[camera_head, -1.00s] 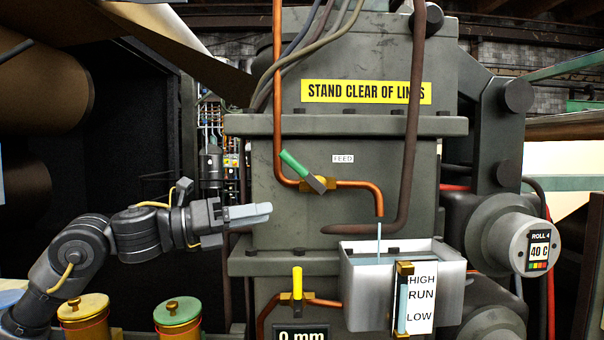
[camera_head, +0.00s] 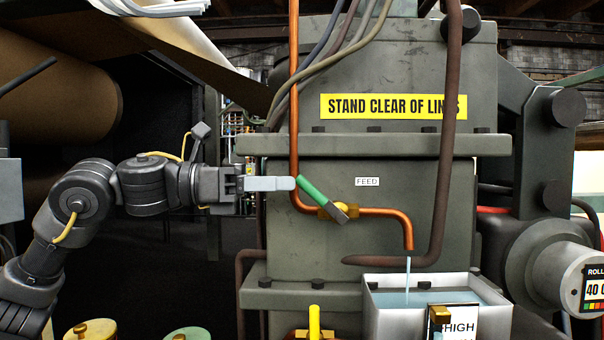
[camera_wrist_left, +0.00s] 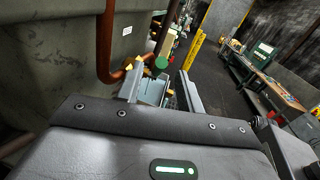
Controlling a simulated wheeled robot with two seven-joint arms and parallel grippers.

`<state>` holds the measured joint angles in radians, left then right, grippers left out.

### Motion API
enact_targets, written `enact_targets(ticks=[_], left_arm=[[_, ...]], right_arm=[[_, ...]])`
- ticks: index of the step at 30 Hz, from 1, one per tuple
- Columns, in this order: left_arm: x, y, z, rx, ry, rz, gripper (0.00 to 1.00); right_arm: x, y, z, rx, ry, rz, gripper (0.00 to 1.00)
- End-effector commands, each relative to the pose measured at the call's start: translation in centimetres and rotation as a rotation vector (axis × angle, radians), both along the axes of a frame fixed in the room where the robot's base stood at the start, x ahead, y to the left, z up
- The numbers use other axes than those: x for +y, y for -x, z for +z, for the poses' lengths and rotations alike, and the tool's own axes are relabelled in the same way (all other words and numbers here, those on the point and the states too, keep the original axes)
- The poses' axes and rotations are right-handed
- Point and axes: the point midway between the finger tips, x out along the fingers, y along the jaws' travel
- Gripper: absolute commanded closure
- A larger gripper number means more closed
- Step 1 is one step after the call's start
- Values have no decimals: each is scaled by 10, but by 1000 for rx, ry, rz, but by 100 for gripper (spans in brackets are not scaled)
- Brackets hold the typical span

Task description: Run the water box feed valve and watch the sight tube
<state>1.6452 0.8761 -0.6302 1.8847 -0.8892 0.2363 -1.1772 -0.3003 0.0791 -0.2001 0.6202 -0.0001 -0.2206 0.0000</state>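The feed valve has a green lever (camera_head: 319,198), tilted with its free end up and left, on a brass body in the copper pipe (camera_head: 375,211) below the FEED label. A thin stream of water (camera_head: 408,276) falls from the spout into the pale water box (camera_head: 384,322). Only the brass top of the sight tube (camera_head: 440,314) shows, beside a HIGH card. My left gripper (camera_head: 291,184) is at the lever's free end; contact is unclear. In the left wrist view its fingers (camera_wrist_left: 160,76) are apart, with the lever's green end (camera_wrist_left: 161,63) between their tips. My right gripper is out of view.
A yellow lever (camera_head: 314,322) stands upright below the feed valve. A dark rusty pipe (camera_head: 449,140) bends in front of the machine near the spout. Two lidded pots, one yellow (camera_head: 90,330) and one green (camera_head: 188,334), are at the lower left.

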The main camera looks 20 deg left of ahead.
Motion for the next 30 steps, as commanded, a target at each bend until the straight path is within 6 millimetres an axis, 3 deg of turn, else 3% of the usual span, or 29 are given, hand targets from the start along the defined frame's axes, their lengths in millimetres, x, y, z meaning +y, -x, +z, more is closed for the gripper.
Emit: enact_targets(ticks=[3,9,20,28,30], left_arm=[[-18,-9,3,3,-1,-1,63],[-36,-18,1,1,0,1,63],[-40,-20,0,1,1,4,63],[-39,-20,0,1,1,4,97],[-39,-20,0,1,1,4,100]], right_arm=[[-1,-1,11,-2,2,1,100],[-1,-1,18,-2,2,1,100],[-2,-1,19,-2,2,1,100],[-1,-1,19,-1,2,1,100],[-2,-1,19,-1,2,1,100]])
